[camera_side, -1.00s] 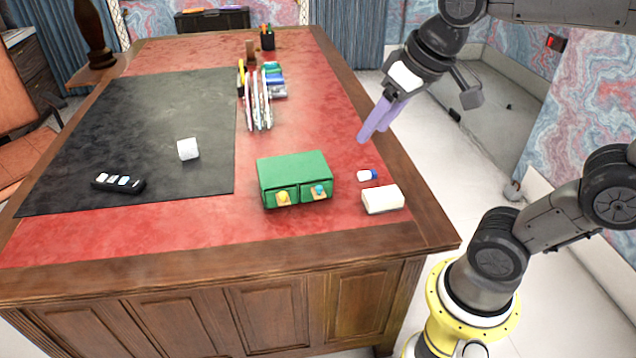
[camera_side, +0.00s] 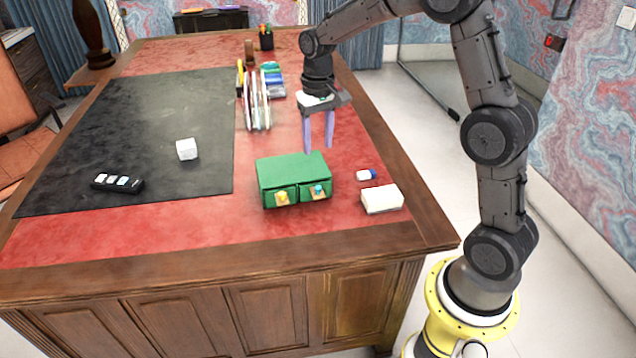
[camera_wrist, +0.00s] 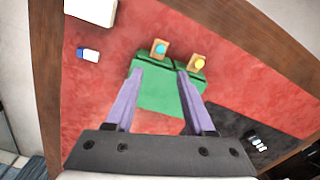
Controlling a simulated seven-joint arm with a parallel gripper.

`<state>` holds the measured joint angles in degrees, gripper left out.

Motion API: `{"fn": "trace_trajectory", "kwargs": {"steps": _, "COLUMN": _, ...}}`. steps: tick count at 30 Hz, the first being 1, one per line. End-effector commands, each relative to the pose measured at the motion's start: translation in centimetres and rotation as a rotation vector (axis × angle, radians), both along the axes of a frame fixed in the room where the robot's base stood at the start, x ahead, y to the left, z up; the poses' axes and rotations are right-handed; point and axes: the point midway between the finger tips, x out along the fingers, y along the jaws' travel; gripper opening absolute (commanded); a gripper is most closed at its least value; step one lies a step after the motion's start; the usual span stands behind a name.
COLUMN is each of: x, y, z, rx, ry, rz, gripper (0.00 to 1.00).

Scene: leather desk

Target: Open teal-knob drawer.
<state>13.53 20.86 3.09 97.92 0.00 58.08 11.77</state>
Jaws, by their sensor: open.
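A green two-drawer box (camera_side: 293,172) stands on the red leather desk top, and it also shows in the wrist view (camera_wrist: 160,96). Its right drawer in the side view has a teal knob (camera_side: 318,190); the left one has a yellow knob (camera_side: 282,197). In the wrist view the teal knob (camera_wrist: 160,48) is left of the yellow knob (camera_wrist: 198,64). Both drawers look shut. My gripper (camera_side: 319,148) has purple fingers, points down and is open and empty, above and just behind the box. In the wrist view its fingertips (camera_wrist: 161,70) overlap the box.
A white block (camera_side: 382,199) and a small blue-and-white eraser (camera_side: 367,175) lie right of the box. Upright files (camera_side: 257,102) stand behind it. A white cube (camera_side: 187,149) and a black remote-like object (camera_side: 118,183) are on the black mat (camera_side: 120,130). The desk in front of the drawers is clear.

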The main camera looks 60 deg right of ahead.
Motion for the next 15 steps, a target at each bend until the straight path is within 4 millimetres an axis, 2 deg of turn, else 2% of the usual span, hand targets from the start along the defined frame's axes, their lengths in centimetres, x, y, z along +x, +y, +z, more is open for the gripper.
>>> {"fn": "trace_trajectory", "kwargs": {"steps": 15, "x": -0.2, "y": 0.1, "z": -9.7, "rx": 0.001, "ry": 0.005, "rz": 0.001, "gripper": 0.54}}
